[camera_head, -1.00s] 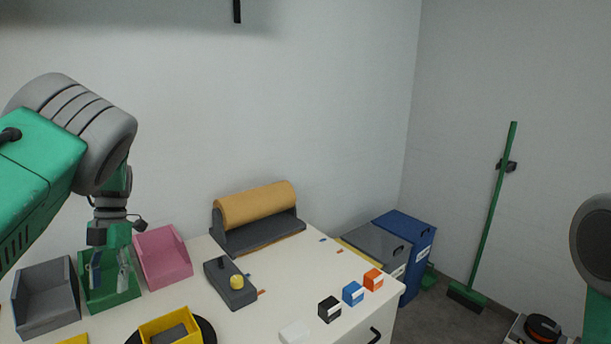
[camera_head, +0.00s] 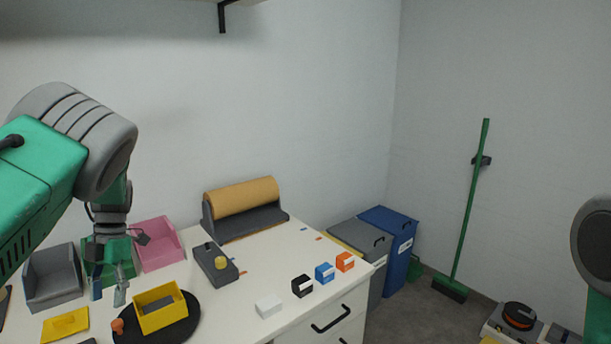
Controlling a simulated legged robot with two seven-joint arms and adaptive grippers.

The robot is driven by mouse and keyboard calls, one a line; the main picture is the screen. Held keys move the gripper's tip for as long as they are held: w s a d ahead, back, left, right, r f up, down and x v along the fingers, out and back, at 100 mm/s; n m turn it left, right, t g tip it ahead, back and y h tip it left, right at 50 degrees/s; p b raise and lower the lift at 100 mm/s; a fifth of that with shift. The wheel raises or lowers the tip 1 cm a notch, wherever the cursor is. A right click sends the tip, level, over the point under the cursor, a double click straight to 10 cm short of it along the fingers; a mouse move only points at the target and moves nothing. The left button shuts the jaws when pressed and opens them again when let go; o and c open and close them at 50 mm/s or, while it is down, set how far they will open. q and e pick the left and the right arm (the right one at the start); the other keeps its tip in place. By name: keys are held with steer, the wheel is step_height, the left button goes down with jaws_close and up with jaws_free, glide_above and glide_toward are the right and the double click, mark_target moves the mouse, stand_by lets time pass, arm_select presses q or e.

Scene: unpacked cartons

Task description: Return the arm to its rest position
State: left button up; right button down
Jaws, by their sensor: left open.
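My left arm comes in from the left, green and grey. Its left gripper (camera_head: 108,284) hangs pointing down above the white table (camera_head: 232,311), in front of the green bin (camera_head: 94,268). Its fingers are apart and nothing shows between them. The gripper and wrist hide part of the green bin. My right gripper is not in view; only a dark grey rounded part of mine with a green part below it shows at the right edge.
A yellow bin (camera_head: 161,317) holding a dark block sits on a black round plate (camera_head: 188,329). Grey (camera_head: 52,286) and pink (camera_head: 160,247) bins stand behind.

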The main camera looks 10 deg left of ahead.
arm_select(q)
steer(key=s+d+f+m+y, duration=0.1)
steer(key=s+d+f+m, duration=0.1)
steer(key=s+f+m, duration=0.6)
steer(key=s+d+f+m+y, duration=0.1)
steer(key=s+d+f+m, duration=0.1)
steer(key=s+f+m, duration=0.75)
steer(key=s+d+f+m+t+h, duration=0.1)
steer(key=s+d+f+m+t, duration=0.1)
steer(key=s+d+m, duration=0.6)
steer(key=s+d+f+m+t+h, duration=0.15)
steer(key=s+d+m, duration=0.35)
steer(key=d+m, duration=0.5)
step_height(320, 180, down, 12)
steer(key=w+t+b, duration=0.1)
steer(key=w+b, duration=0.1)
steer(key=b, duration=1)
steer(key=shift+w+d, duration=0.2)
steer(key=shift+d, duration=0.15)
